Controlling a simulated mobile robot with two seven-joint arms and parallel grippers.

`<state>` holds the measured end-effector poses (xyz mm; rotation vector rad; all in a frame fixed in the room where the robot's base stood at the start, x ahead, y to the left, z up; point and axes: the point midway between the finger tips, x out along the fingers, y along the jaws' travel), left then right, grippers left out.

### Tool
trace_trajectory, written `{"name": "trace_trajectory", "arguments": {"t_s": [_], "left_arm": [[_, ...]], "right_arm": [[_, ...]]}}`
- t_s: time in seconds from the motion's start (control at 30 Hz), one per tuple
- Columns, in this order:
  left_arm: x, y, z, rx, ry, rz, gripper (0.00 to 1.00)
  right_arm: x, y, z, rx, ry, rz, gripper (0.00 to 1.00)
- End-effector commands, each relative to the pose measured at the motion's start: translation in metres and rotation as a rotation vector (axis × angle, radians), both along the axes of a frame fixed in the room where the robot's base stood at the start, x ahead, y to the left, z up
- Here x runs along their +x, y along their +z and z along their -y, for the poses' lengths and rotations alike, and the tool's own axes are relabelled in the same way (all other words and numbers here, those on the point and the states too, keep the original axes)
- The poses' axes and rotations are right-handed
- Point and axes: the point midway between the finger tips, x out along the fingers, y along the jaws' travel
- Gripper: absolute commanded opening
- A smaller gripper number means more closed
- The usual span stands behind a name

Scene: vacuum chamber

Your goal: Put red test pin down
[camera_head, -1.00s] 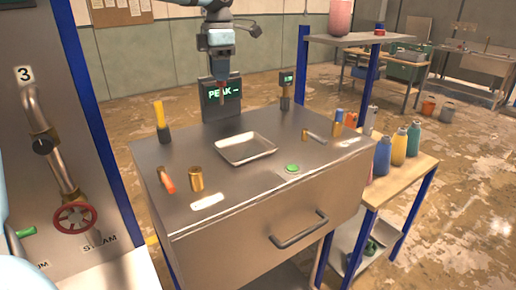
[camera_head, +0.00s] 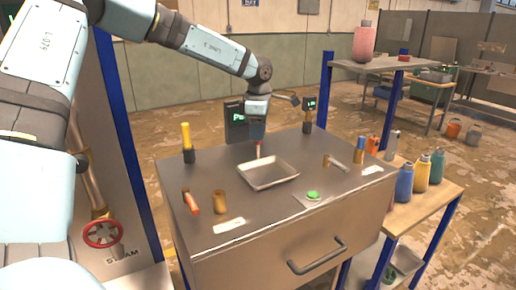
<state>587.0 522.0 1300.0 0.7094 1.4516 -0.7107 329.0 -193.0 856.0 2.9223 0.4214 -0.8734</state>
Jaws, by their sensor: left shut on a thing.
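My left gripper (camera_head: 258,134) reaches over the back of the metal bench top, in front of the dark display. It is shut on the red test pin (camera_head: 258,150), a thin upright rod hanging below it. The pin's lower end shows just behind the back rim of the metal tray (camera_head: 292,183); I cannot tell whether it touches the bench. The tray looks empty. My right gripper is not in view.
A yellow-handled tool (camera_head: 186,137) stands at back left. An orange-handled tool (camera_head: 192,204) and a brass cylinder (camera_head: 220,202) are at front left. A green button (camera_head: 313,195) is at the front. A small hammer-like tool (camera_head: 335,163) lies to the right.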

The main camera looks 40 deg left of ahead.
Motion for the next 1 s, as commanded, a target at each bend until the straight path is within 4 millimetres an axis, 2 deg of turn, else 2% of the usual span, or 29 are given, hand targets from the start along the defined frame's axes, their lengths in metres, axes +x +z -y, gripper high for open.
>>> {"name": "trace_trajectory", "arguments": {"t_s": [0.1,0.33,0.53,0.97,1.0], "left_arm": [[0.000,-0.017,0.000,-0.001,0.001,-0.001,0.02],[0.000,-0.034,0.000,-0.001,0.001,-0.001,0.02],[-0.001,-0.061,0.000,0.000,0.001,-0.001,0.02],[0.000,-0.068,0.000,0.000,0.001,0.001,0.02],[0.000,-0.067,0.000,0.000,0.001,0.001,0.28]], "right_arm": [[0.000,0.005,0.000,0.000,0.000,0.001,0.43],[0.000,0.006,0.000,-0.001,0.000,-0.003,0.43],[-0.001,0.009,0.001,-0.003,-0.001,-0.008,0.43],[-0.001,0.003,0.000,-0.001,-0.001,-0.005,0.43],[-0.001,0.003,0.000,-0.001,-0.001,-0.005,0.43]]}}
